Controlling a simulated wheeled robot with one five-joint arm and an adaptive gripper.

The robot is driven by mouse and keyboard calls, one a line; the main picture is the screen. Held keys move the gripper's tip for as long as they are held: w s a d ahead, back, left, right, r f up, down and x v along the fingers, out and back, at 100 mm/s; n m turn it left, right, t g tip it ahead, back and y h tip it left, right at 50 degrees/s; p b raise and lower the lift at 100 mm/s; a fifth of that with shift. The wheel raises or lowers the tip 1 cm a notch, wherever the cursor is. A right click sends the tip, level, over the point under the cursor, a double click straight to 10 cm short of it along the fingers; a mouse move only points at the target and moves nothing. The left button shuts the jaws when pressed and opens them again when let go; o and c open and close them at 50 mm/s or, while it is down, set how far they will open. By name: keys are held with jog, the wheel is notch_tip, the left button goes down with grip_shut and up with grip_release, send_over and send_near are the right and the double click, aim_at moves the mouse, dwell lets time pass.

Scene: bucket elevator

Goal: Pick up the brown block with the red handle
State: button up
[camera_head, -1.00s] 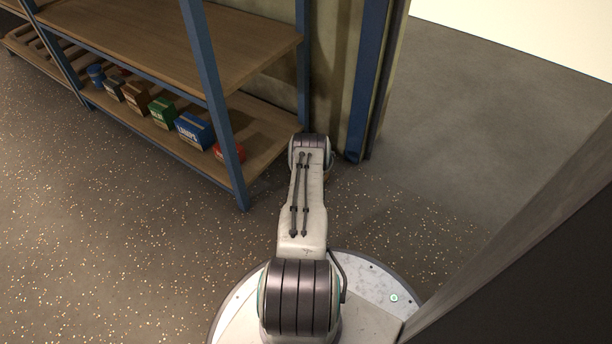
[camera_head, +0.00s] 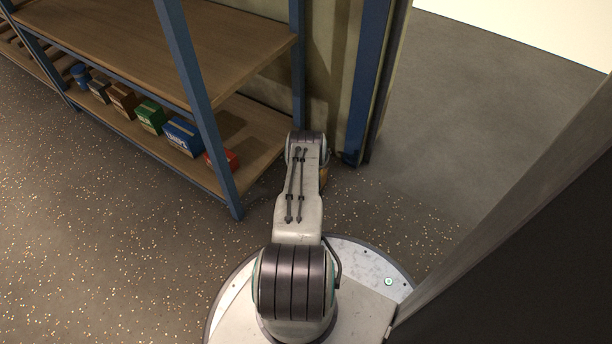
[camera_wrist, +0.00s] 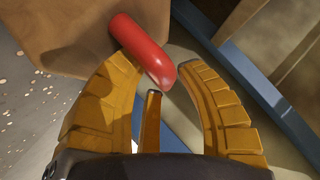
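The brown block (camera_wrist: 85,35) fills the upper left of the wrist view, and its red handle (camera_wrist: 143,50) sticks out toward my gripper (camera_wrist: 155,72). My gripper's yellow fingers are spread. The handle's near end lies in the gap between the left and right fingertips, with the third finger below it. I cannot tell whether any finger touches the handle. In the head view I cannot make out the block or its handle; my arm covers the area around the gripper.
A blue-framed shelf (camera_head: 188,75) stands at the left. Its lower board holds several items, among them a blue box (camera_head: 183,137) and a red one (camera_head: 222,160). A blue post (camera_head: 362,85) stands beyond my arm. A dark panel (camera_head: 540,240) is close on the right. Floor at left is clear.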

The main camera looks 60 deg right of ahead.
grip_shut()
jog(key=shift+d+r, duration=0.1)
dwell(0.6)
